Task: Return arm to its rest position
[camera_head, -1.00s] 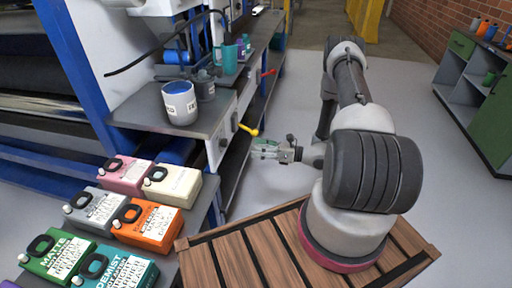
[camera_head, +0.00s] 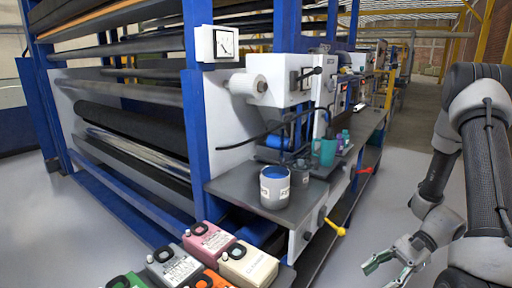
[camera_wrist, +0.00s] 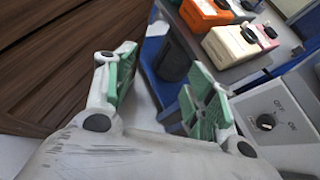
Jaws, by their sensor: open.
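My gripper (camera_head: 390,268) is at the lower right of the head view, in front of the machine's side and below the yellow-handled lever. Its green-padded fingers are spread apart with nothing between them. In the wrist view the open gripper (camera_wrist: 165,95) points toward a blue post and the side of the machine.
Colored jugs (camera_head: 207,240) stand at the lower left. A control knob (camera_wrist: 266,121) is close on the right.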

